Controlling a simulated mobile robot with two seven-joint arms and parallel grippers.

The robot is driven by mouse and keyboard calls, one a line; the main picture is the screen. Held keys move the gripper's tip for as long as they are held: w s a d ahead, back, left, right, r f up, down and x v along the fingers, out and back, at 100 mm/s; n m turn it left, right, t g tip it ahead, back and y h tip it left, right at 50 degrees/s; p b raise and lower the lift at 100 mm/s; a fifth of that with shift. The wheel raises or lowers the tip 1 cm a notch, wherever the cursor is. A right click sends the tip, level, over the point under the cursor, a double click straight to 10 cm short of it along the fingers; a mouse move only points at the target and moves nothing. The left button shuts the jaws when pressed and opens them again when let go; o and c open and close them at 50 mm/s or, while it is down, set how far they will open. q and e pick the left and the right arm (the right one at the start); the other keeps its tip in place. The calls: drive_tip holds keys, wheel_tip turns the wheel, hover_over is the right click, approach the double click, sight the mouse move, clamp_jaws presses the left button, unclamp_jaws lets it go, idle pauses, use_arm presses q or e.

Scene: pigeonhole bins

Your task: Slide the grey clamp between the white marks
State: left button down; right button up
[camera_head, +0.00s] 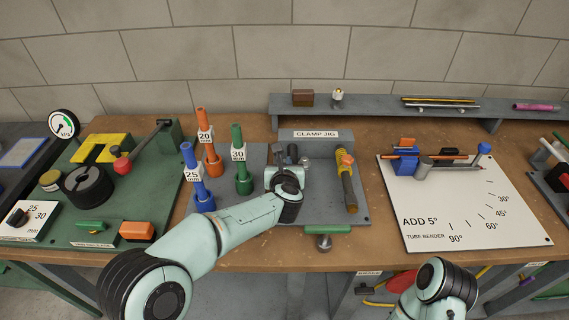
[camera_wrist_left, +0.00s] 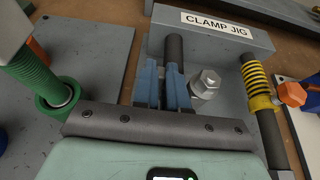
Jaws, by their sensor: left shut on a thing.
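The jig, labelled "CLAMP JIG" (camera_head: 316,133), is a grey plate with a dark rod (camera_wrist_left: 175,48) running from its back block. My left gripper (camera_head: 292,154) is over the jig; in the left wrist view its blue fingers (camera_wrist_left: 164,88) straddle the rod. They are shut on the grey clamp, whose light grey side and hex bolt (camera_wrist_left: 205,82) show just right of the fingers. The rest of the clamp is hidden by the fingers. I cannot make out the white marks. My right gripper is out of view; only part of that arm shows at the lower right.
A second rod with a yellow spring (camera_head: 342,162) and orange knob stands to the right. Blue (camera_head: 194,175), orange (camera_head: 209,146) and green (camera_head: 241,163) posts stand to the left. A white tube bender board (camera_head: 470,200) lies further right. A grey shelf (camera_head: 375,112) runs behind.

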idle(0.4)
use_arm(q)
drive_tip(key=shift+s+b, duration=0.25)
drive_tip(key=shift+b, duration=0.05)
drive_tip(key=s+b, duration=0.4)
drive_tip(key=s, duration=0.3)
drive_tip(key=shift+b, duration=0.35)
drive_tip(key=shift+s, duration=0.15)
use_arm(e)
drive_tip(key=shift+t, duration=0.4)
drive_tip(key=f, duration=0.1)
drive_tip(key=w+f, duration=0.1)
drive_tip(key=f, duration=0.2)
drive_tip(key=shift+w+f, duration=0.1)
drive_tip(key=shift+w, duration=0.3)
use_arm(q)
drive_tip(key=shift+r, duration=0.1)
drive_tip(key=c, duration=1.2)
unclamp_jaws()
drive_tip(key=shift+o, duration=0.2)
drive_tip(key=v, duration=1.3)
drive_tip(key=shift+s, duration=0.15)
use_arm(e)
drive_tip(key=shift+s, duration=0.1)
